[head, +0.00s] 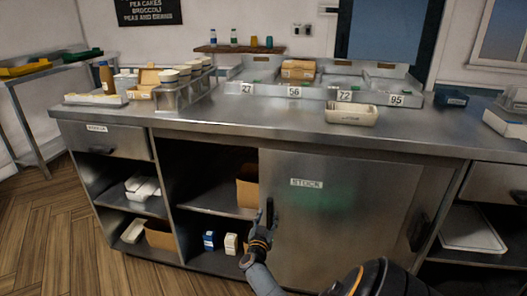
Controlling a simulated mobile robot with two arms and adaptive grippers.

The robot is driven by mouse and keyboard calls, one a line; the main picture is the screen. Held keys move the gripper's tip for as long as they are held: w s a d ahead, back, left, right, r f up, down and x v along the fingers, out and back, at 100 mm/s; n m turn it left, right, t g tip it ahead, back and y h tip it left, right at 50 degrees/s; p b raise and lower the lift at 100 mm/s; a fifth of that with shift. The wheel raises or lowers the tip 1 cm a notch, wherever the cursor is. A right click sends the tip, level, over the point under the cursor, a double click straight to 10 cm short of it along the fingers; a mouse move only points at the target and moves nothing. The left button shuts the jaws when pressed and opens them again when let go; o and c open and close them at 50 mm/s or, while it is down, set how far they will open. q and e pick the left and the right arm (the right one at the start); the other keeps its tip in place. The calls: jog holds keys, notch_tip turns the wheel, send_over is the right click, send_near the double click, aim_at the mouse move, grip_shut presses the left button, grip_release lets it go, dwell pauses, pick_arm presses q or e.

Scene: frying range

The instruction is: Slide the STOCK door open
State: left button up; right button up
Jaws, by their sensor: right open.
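The STOCK door (345,230) is a grey metal sliding panel in the counter front, with a white STOCK label (306,184) near its top left. It covers the right part of the cabinet. To its left the cabinet is open and shows shelves. A dark handle slot (270,207) sits near the door's left edge, and another dark handle (418,233) is near its right edge. My right gripper (262,220) is open at the door's left edge, beside the left handle slot. I cannot tell whether it touches the door. My left gripper is out of view.
A cardboard box (246,187) is partly hidden behind the door's left edge. Blue and white cartons (210,240) stand on the lower shelf. A white tray (352,115) sits near the counter's front edge. A drawer (103,142) is at the left. Wooden floor is free at the left.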

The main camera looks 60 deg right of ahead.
jog(key=v, duration=1)
jog(key=shift+a, duration=0.3)
